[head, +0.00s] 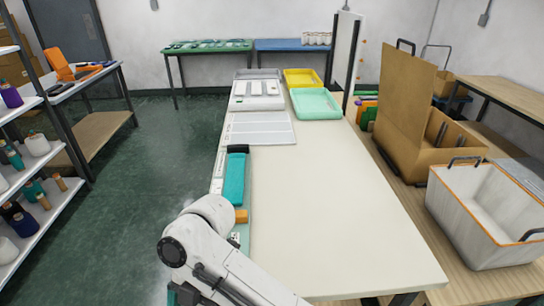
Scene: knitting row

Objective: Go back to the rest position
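My white arm (205,240) shows at the bottom of the head view, with a bent joint over the left front edge of the long cream table (325,205). My gripper is not in view. A teal piece (234,182) with a black bar (238,149) at its far end lies along the table's left edge. A small orange block (241,216) lies just beyond my arm. My arm hides part of the table's near left edge.
Shelves with spools (38,145) stand left. A white orange-rimmed bin (480,215) stands right. The table's middle and the green floor (150,170) at left are clear.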

